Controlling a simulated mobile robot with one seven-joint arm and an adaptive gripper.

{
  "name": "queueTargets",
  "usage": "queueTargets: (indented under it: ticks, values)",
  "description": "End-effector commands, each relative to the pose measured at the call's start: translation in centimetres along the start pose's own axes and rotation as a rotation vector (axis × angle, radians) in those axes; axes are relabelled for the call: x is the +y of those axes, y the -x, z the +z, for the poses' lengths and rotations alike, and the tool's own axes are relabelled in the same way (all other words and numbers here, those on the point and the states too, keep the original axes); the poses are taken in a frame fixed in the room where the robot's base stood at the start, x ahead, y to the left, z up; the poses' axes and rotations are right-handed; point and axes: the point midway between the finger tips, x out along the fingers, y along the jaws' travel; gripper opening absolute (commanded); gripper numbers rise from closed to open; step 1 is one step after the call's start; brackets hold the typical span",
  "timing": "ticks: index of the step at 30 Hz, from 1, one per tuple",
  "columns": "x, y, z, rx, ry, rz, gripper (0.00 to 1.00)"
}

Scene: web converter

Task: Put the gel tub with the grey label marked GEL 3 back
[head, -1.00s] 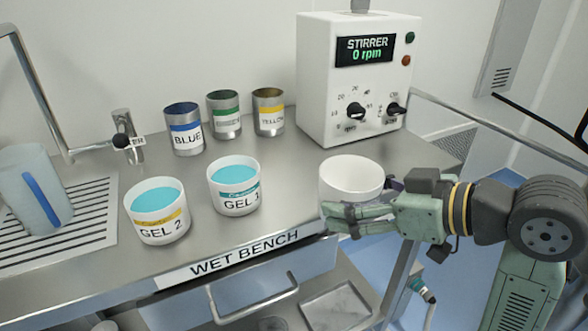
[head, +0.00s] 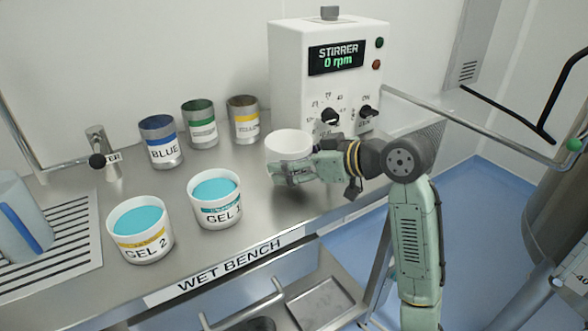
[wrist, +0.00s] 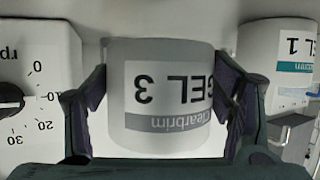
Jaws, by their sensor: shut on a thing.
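The GEL 3 tub (wrist: 160,110) is white with a grey band on its label, seen upside down in the wrist view between my gripper's two fingers. In the head view the white tub (head: 289,143) looks empty inside and upright. My gripper (head: 292,172) is shut on it from the front right and hides its lower part. The tub is over the bench in front of the stirrer. I cannot tell whether its base touches the bench. GEL 1 (head: 216,201), with a teal label, and GEL 2 (head: 140,230), with a yellow label, stand to the left, both holding blue gel.
The stirrer (head: 300,75) reads 0 rpm close behind the tub. Blue (head: 160,142), green (head: 200,124) and yellow (head: 244,120) banded tins stand at the back. A tap (head: 102,150) and a jug (head: 18,215) are at the left. Bare bench (head: 240,168) lies between the tins and GEL 1.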

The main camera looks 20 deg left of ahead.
Motion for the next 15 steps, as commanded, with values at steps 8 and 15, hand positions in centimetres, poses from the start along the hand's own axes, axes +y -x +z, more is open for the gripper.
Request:
queueTargets:
  ticks: [8, 15]
  values:
    - [0.0, -1.2, 2.9, 0.001, -0.004, -0.001, 0.32]
    - [0.0, -1.4, 3.2, 0.001, -0.001, 0.000, 0.32]
